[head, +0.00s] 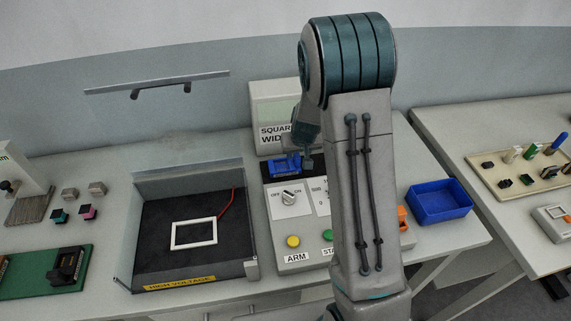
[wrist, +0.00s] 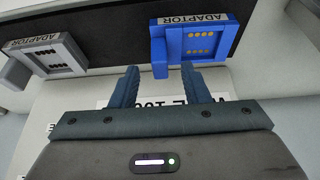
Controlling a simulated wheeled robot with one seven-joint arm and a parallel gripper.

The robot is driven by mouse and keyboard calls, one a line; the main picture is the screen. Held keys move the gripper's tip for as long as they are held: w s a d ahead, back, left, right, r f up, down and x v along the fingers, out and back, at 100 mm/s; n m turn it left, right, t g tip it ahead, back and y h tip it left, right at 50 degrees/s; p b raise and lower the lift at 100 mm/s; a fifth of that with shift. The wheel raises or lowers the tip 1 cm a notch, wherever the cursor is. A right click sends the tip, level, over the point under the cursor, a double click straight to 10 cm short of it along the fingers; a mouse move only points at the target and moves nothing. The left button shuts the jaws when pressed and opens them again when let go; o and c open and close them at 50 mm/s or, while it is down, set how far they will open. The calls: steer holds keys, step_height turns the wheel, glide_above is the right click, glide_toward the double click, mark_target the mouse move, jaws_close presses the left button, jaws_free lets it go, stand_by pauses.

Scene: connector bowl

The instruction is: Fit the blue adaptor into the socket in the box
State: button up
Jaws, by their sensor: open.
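The blue adaptor (wrist: 205,42) sits in a dark rack at the top of the wrist view, with its handle tab pointing toward me. It also shows in the head view (head: 283,167), partly hidden by my arm. My gripper (wrist: 160,68) is open and empty, with its fingertips on either side of the blue tab. I cannot tell whether they touch it. In the head view, my gripper is mostly hidden behind my arm. The open box (head: 250,269) stands to the left, labelled HIGH VOLTAGE. A white rectangular frame (head: 194,245), seemingly the socket, lies on its black floor.
A grey adaptor (wrist: 45,52) sits left of the blue one in the same rack. A control panel with a knob (head: 289,197) and a yellow button (head: 293,241) lies below it. A red wire (head: 226,205) is in the box. A blue bin (head: 440,201) stands right.

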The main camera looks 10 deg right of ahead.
steer(key=shift+x, duration=0.9)
jaws_close()
steer(key=shift+r, duration=0.15)
